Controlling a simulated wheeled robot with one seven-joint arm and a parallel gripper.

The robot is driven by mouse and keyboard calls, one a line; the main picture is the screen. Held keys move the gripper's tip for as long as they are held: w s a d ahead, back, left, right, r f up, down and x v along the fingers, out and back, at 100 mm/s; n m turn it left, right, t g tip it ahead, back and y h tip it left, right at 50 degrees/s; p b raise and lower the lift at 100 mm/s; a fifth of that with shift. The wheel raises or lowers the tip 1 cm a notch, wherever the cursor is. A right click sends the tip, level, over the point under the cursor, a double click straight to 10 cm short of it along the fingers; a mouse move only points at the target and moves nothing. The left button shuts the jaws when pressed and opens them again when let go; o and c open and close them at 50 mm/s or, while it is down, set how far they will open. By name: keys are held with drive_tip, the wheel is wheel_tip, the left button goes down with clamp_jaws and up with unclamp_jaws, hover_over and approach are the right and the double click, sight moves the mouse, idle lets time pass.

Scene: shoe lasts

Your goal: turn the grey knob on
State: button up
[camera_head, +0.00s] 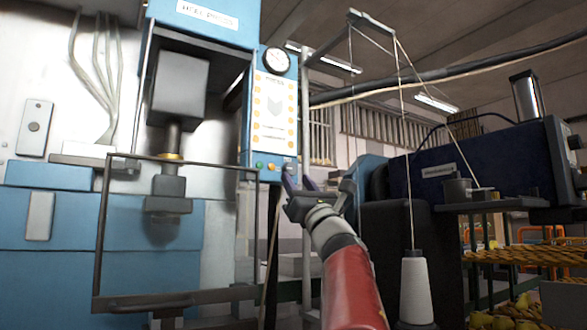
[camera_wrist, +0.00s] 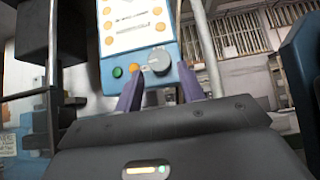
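The grey knob (camera_wrist: 159,62) is round and sits at the lower right of the blue control panel (camera_wrist: 112,72). In the wrist view it shows between the tips of my gripper (camera_wrist: 160,72), whose two purple fingers stand apart. I cannot tell whether the fingers touch the knob or how much depth lies between them. In the head view my gripper (camera_head: 298,183) is just below the panel's lower right corner, and the knob (camera_head: 288,163) is small and partly hidden there. The pointing direction of the knob is not clear.
A green button (camera_wrist: 117,71) and an orange button (camera_wrist: 134,68) sit left of the knob. A pressure gauge (camera_head: 277,60) tops the panel. A metal post (camera_head: 306,150) stands close on its right. A wire guard frame (camera_head: 100,230) and a white thread cone (camera_head: 415,290) flank my arm.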

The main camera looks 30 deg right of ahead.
sight(290, 169)
drive_tip(key=shift+p+x, duration=0.55)
drive_tip(key=shift+x, duration=0.8)
drive_tip(key=c, duration=0.7)
